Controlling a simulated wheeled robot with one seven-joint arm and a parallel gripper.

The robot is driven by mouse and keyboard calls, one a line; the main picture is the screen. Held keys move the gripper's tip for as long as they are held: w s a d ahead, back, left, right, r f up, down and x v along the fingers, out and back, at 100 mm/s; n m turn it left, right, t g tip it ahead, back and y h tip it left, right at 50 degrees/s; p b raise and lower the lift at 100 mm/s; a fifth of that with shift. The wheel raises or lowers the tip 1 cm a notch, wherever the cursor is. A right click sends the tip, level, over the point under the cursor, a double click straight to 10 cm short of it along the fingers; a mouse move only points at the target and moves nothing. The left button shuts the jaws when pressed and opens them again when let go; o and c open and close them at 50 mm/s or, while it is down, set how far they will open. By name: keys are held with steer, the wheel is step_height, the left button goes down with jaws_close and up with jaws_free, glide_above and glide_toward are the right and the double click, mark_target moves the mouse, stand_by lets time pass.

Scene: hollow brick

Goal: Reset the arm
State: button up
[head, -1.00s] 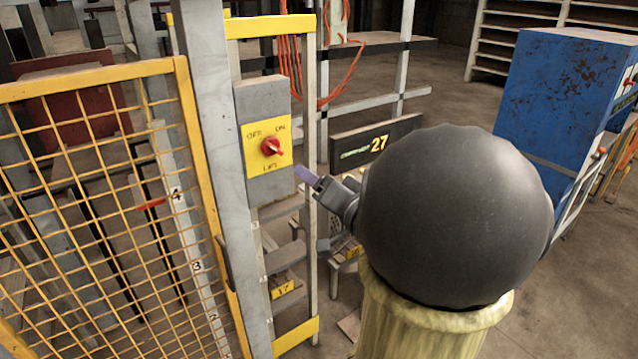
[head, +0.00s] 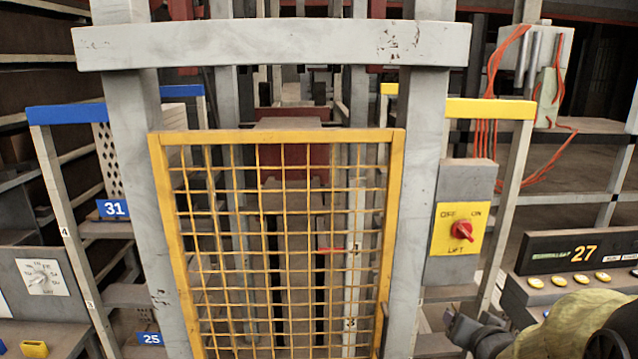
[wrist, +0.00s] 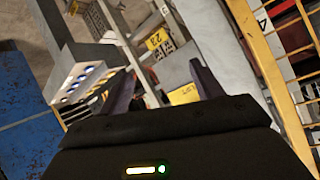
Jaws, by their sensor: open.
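My gripper (head: 462,328) is at the lower right of the head view, below the switch box and apart from it. In the wrist view my gripper (wrist: 163,92) has its two dark fingers spread apart with nothing held between them. The arm behind it is partly cut off by the head view's lower right corner. The red knob (head: 463,231) sits on a yellow plate (head: 443,241) marked OFF, ON and LIFT, on a grey box. The knob's pale mark points to the lower right. A yellow patch of lettering (wrist: 183,94) shows between the fingers.
A yellow mesh gate (head: 277,136) stands between grey posts under a grey crossbar (head: 270,44). A console with a display reading 27 (head: 540,254) is at right, close to my arm. A dial panel (head: 40,275) is at left. A blue surface (wrist: 35,140) fills the wrist view's lower left.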

steer(key=s+a+f+n+g+y, duration=0.2)
steer(key=s+a+f+n+g, duration=0.4)
steer(key=s+a+f+g, duration=0.3)
steer(key=s+a+f, duration=0.1)
steer(key=s+a, duration=0.1)
steer(key=a, duration=0.2)
steer(key=shift+s+a, duration=0.25)
steer(key=shift+s, duration=0.1)
steer(key=shift+s+a, duration=0.1)
steer(key=shift+s, duration=0.05)
